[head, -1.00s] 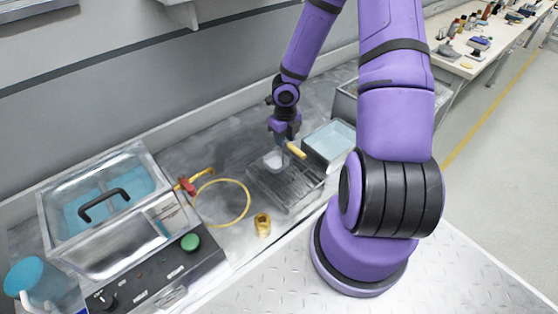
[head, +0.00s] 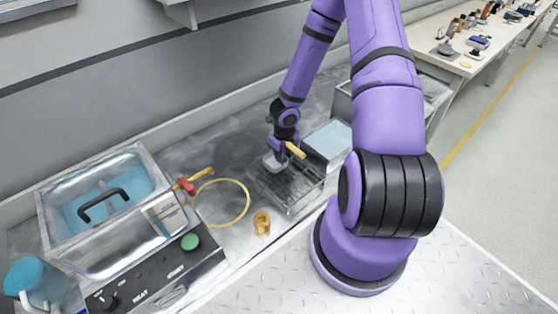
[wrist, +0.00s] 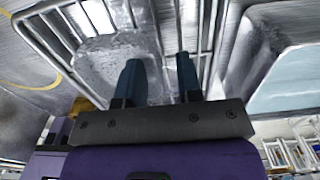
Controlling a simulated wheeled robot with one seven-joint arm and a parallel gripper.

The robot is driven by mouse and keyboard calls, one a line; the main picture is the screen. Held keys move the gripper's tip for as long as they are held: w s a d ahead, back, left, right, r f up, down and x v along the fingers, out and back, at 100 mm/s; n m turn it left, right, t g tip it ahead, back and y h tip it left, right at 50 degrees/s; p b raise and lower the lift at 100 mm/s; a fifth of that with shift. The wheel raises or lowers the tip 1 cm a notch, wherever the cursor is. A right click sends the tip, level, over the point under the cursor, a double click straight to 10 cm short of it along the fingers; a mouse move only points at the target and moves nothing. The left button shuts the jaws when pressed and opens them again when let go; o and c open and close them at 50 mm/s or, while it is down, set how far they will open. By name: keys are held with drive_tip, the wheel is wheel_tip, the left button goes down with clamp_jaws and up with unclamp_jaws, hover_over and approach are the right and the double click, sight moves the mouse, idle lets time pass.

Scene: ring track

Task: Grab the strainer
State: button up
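The strainer, with a grey mesh bowl (head: 271,163) and a yellow handle (head: 295,150), sits in the wire rack (head: 300,185) on the metal counter. My gripper (head: 279,153) is down at the strainer, beside its handle and over the bowl's edge; the fingertips are partly hidden in the head view. In the wrist view, the two dark fingers of my gripper (wrist: 161,72) are apart, with no object clearly held between them. The mesh bowl (wrist: 112,62) shows behind and left of the left finger. A bit of yellow (wrist: 84,105) shows behind the gripper body.
A light-blue liquid tray (head: 328,138) stands right behind the rack. A water bath (head: 100,215) with a black-handled lid is at left.

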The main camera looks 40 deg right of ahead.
clamp_jaws()
drive_tip(key=shift+r, duration=0.15)
idle(0.4)
